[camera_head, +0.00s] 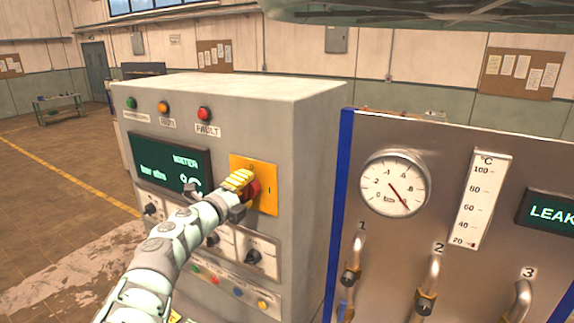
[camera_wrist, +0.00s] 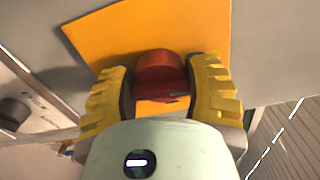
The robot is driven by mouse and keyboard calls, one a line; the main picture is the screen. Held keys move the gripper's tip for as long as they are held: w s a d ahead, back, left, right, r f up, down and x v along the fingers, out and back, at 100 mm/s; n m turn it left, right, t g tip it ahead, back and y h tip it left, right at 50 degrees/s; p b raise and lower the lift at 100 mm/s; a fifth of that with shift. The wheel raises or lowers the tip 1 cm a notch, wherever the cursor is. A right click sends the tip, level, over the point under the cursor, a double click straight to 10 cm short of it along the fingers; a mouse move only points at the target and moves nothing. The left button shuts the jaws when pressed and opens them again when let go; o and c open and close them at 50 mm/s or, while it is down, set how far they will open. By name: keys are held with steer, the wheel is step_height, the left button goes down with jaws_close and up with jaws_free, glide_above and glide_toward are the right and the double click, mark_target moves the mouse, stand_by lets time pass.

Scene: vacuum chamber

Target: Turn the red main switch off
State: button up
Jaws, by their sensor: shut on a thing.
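The red main switch (camera_wrist: 160,73) sits on a yellow-orange plate (camera_head: 263,172) on the front of the grey cabinet. In the head view my gripper covers much of the switch, and its red edge (camera_head: 254,189) shows beside the fingers. My gripper (camera_head: 242,184) is at the plate with its yellow fingers around the switch. In the wrist view the fingers of my gripper (camera_wrist: 161,88) stand on the left and right of the red knob, shut on it. Marks "0" and "1" partly show on the plate in the head view. The knob's exact angle is hard to tell.
The grey cabinet (camera_head: 300,110) carries a dark display (camera_head: 165,160), indicator lamps, small black knobs and coloured buttons. To the right stands a panel with a round gauge (camera_head: 394,184), numbered valve handles and a thermometer. Open floor (camera_head: 60,190) lies at the left.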

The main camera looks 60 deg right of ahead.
steer(key=shift+n+p, duration=0.4)
steer(key=shift+n, duration=0.3)
steer(key=o, duration=1.2)
steer(key=shift+a, duration=0.1)
steer(key=a, duration=1.1)
steer(key=shift+s+a, duration=0.4)
steer(key=shift+s, duration=0.05)
